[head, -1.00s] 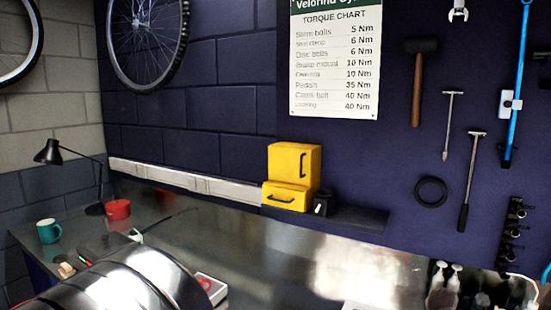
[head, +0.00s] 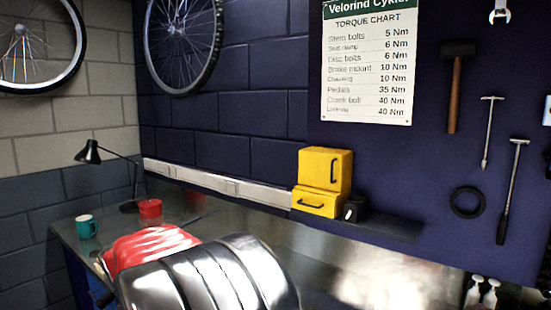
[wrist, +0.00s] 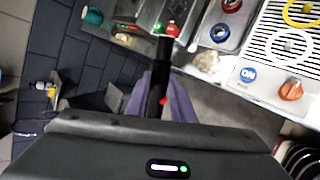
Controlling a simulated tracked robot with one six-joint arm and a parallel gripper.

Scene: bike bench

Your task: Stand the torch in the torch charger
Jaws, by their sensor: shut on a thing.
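A slim black torch (wrist: 157,88) with a small red dot on its side shows in the middle of the wrist view, pointing away from me. My gripper (wrist: 160,98) is shut on it, with a purplish-grey finger on each side. The torch is clear of the bench. In the head view my ribbed metal arm hides the gripper and torch. I cannot pick out the torch charger for sure; small green and red lights show on the bench beyond the torch's end in the wrist view.
A teal mug (head: 87,226), a red mug (head: 150,211) and a black lamp (head: 90,152) stand at the bench's left end. Yellow boxes (head: 322,182) sit on the wall shelf. A panel with an orange knob (wrist: 290,90) shows right in the wrist view.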

